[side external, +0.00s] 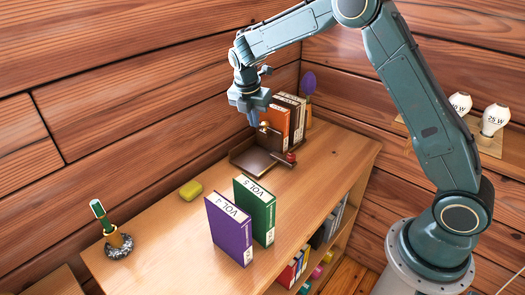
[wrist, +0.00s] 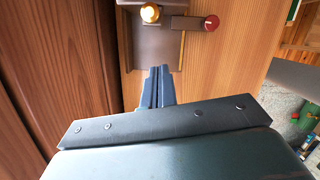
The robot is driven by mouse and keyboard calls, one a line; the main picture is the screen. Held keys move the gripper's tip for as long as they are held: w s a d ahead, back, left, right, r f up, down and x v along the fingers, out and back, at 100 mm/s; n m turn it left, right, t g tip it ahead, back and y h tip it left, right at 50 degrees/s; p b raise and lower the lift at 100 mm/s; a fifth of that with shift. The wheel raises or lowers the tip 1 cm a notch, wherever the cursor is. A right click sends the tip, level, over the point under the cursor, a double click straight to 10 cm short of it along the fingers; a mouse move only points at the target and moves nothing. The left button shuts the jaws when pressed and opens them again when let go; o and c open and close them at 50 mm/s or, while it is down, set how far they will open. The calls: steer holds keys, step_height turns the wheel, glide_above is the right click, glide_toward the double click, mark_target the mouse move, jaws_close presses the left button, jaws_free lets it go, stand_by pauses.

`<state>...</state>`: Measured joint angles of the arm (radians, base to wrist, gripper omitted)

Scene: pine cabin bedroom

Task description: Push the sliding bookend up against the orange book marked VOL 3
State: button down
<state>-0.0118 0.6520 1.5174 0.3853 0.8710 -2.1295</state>
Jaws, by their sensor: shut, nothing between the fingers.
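The sliding bookend is dark brown, with a flat base plate (side external: 247,158) and an upright part carrying a brass knob (side external: 264,126). A small red knob (side external: 291,157) sits at its side. The wrist view shows its base (wrist: 152,52), brass knob (wrist: 150,13) and red knob (wrist: 211,23). The orange book (side external: 279,118) stands upright behind the bookend, at the front of a row; its marking is not readable. Whether bookend and book touch cannot be told. My gripper (side external: 253,121) is shut and empty, over the base plate on the side away from the books; its fingertips (wrist: 159,72) point toward the upright.
A purple VOL 4 book (side external: 229,230) and green VOL 5 book (side external: 255,208) stand on the shelf top, nearer the camera. The wooden wall runs close behind.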

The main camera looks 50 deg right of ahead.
steer(key=v, duration=0.4)
steer(key=shift+a+r, duration=0.1)
steer(key=shift+a, duration=0.15)
steer(key=w+d+f, duration=0.1)
steer(key=d+f, duration=0.5)
steer(key=f, duration=0.2)
steer(key=shift+w+f, duration=0.2)
steer(key=shift+w, duration=0.1)
stand_by(0.5)
steer(key=shift+d, duration=0.1)
